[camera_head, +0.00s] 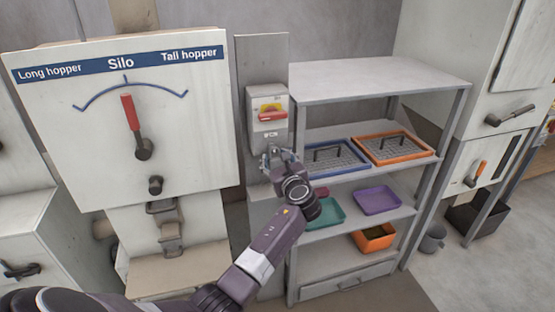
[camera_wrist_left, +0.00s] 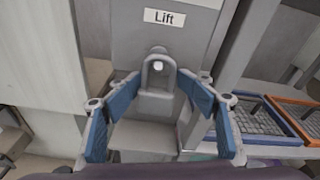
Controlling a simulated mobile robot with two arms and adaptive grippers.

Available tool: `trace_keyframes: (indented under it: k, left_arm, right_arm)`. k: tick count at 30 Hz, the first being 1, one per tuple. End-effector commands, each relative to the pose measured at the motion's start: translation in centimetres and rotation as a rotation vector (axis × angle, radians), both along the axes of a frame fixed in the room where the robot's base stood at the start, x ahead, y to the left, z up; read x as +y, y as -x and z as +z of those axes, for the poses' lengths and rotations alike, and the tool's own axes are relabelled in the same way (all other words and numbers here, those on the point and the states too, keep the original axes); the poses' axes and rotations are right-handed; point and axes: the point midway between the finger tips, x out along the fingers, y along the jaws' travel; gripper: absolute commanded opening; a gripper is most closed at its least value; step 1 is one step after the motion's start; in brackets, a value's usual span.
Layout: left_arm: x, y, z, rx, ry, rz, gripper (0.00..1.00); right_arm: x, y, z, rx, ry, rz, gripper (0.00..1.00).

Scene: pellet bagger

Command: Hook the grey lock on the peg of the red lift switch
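My right gripper is not in view.
A metal shelf (camera_head: 380,77) stands right of the panel, with blue (camera_head: 335,170) and orange (camera_head: 394,162) framed trays close to my left gripper. Lower down are coloured bins. The Silo selector cabinet (camera_head: 190,120) stands to the left.

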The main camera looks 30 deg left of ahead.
Motion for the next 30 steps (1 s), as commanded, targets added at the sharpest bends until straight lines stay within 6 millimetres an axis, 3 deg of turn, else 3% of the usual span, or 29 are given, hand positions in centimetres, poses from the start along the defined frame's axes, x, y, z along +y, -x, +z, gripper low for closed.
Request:
trace_keyframes:
  k: [5,18,30]
  left_arm:
    - [-1.2,1.1,0.2,0.000,0.001,-0.001,0.49]
    - [-7.7,6.7,1.6,-0.003,0.000,-0.002,0.49]
    - [-9.1,7.9,1.6,-0.002,0.002,-0.004,0.49]
  right_arm:
    - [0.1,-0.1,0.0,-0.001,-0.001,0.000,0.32]
    - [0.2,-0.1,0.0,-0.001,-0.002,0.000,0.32]
    - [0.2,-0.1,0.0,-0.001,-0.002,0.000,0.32]
